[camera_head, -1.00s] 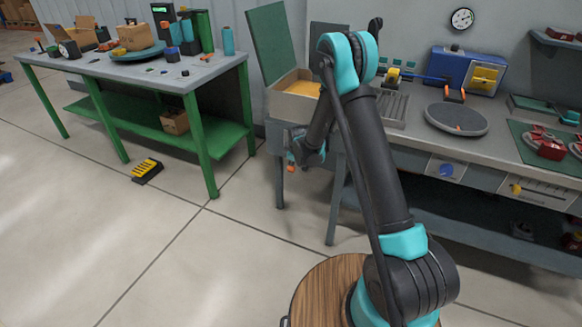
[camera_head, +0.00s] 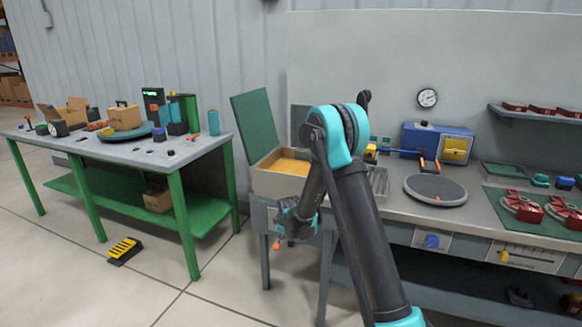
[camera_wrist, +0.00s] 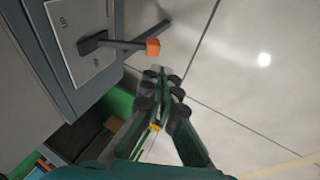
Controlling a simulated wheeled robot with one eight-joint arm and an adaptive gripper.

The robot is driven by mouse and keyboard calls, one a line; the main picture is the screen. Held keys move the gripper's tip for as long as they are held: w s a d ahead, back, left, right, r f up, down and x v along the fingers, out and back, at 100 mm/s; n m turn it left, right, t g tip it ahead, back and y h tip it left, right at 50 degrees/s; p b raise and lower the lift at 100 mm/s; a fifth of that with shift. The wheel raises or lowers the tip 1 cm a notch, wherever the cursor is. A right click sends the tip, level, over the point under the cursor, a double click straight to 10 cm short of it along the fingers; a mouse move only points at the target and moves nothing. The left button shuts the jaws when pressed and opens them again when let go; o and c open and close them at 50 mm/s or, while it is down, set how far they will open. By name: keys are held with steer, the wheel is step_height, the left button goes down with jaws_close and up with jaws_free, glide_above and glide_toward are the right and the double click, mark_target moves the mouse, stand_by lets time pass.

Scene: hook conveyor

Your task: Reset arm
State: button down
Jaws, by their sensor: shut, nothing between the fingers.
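My arm, teal and dark grey, rises from the bottom of the head view and bends down at its elbow. My gripper (camera_head: 279,245) hangs small in front of the grey cabinet below the open box. In the wrist view my gripper (camera_wrist: 164,75) points over the bare floor, with its dark fingers close together and nothing between them. A grey lever with an orange end (camera_wrist: 152,47) stands out from a pale plate (camera_wrist: 80,35) on the cabinet, just beyond and left of the fingertips. I cannot tell whether they touch.
The right workbench holds a round grey turntable (camera_head: 435,190), a blue machine (camera_head: 437,143) and red parts (camera_head: 522,207). An open box with a green lid (camera_head: 255,130) stands beside it.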

steer(key=s+d+r+m+h, duration=0.1)
steer(key=s+d+r+m, duration=0.6)
steer(key=s+d+r, duration=0.85)
steer(key=s+d+f+m, duration=0.1)
steer(key=s+d+m, duration=0.2)
steer(key=s, duration=0.8)
steer(key=s+d+f+m+g, duration=0.1)
steer(key=s+d+m, duration=0.3)
steer(key=s, duration=0.7)
steer(key=shift+d+f+m+h, duration=0.2)
steer(key=shift+d+m+h, duration=0.1)
steer(key=shift+d, duration=0.55)
stand_by(0.5)
